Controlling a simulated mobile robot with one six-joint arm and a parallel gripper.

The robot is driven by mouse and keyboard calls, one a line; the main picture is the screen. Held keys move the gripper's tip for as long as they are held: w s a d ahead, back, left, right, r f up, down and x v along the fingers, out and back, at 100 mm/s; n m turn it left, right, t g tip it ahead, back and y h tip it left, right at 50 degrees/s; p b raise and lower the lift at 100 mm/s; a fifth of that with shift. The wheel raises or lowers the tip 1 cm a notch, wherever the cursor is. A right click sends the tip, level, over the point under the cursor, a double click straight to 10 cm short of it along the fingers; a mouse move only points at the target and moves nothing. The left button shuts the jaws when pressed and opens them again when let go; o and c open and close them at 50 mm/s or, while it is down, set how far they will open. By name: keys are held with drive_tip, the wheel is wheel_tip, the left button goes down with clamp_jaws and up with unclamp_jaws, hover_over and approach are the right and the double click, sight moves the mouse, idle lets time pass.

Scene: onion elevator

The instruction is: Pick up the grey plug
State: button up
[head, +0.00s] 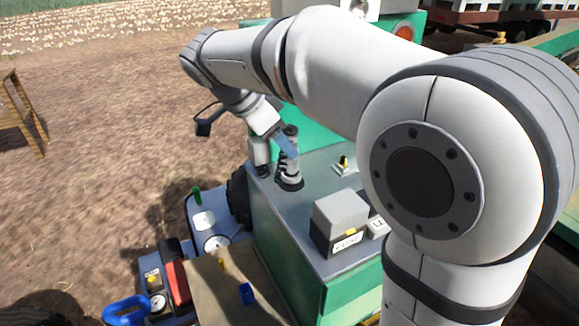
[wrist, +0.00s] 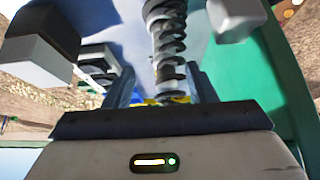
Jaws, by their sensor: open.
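A grey block with a black, labelled base (head: 341,215) stands on the grey top of the green cabinet. It may be the grey plug, but I cannot tell for sure. It seems to show at the upper left in the wrist view (wrist: 40,50). A smaller light grey piece (head: 258,150) is at the cabinet's far left edge, partly hidden by my arm. My gripper (wrist: 165,85) is open, with its blue-grey fingers on either side of a dark spring-wrapped post (head: 289,172). The post also shows upright in the wrist view (wrist: 167,40). I cannot tell whether the fingers touch it.
The green cabinet (head: 275,250) has a small yellow-topped switch (head: 344,163) at the back. A blue machine with gauges (head: 205,222) and a red part (head: 178,282) stand left of it. My arm covers much of the right side. Open dirt lies to the left.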

sight(289, 135)
drive_tip(key=x, duration=0.2)
drive_tip(key=b+x, duration=0.1)
drive_tip(key=x, duration=0.3)
drive_tip(key=shift+w+a+f+b, duration=0.15)
drive_tip(key=shift+w+a+b, duration=0.1)
drive_tip(key=shift+b, duration=0.15)
clamp_jaws()
drive_tip(key=shift+r+p, duration=0.45)
drive_tip(key=shift+r, duration=0.25)
wheel_tip(289, 135, up, 3)
drive_tip(key=shift+f+p, duration=0.2)
drive_tip(key=shift+p, duration=0.45)
drive_tip(key=s+a, duration=0.3)
drive_tip(key=a, duration=0.5)
drive_tip(key=s+a, duration=0.4)
drive_tip(key=a, duration=0.4)
drive_tip(key=shift+a+f, duration=0.2)
drive_tip(key=shift+a, duration=0.15)
